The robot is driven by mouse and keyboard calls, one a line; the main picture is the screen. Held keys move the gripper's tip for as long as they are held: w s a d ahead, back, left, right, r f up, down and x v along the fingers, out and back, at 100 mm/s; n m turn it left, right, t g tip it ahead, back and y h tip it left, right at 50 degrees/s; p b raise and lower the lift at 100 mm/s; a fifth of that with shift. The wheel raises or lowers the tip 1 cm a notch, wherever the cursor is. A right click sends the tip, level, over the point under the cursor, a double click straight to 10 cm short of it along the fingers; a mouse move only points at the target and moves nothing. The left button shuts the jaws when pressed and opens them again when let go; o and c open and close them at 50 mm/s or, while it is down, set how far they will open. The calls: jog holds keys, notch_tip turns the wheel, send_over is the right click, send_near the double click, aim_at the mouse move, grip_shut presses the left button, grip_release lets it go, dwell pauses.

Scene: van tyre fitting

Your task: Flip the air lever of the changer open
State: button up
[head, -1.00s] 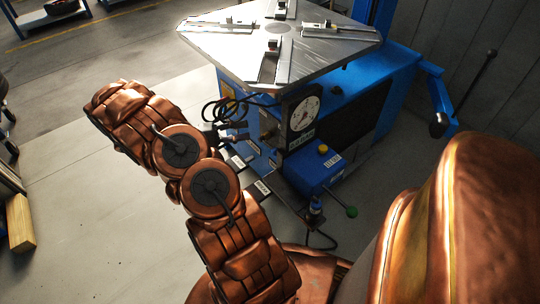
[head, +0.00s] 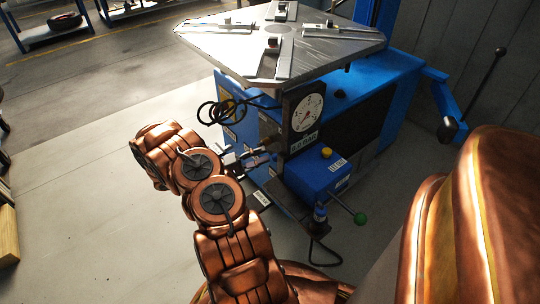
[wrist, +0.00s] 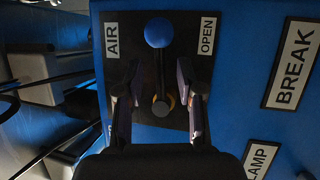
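The blue tyre changer (head: 400,95) stands in the middle and right of the head view. In the wrist view its air lever (wrist: 159,32) has a blue ball knob at the top and a round pivot below, on a black plate (wrist: 142,50). The plate carries an AIR label at left and an OPEN label at right. The lever points up in the picture, between the labels. My gripper (wrist: 157,75) is open, one finger on each side of the lever's stalk, with gaps showing. In the head view my gripper (head: 258,160) is at the changer's side; the lever is not clear there.
BREAK (wrist: 295,62) and CLAMP (wrist: 261,160) labels sit right of the lever. The head view shows a dial gauge (head: 307,112), a blue box with a yellow button (head: 326,152), a green-knobbed lever (head: 360,218) and black hoses (head: 228,108).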

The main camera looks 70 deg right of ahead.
aim_at(270, 153)
jog(key=shift+b+x, duration=0.35)
jog(key=shift+x, duration=1.35)
jog(key=shift+c, duration=0.4)
grip_shut()
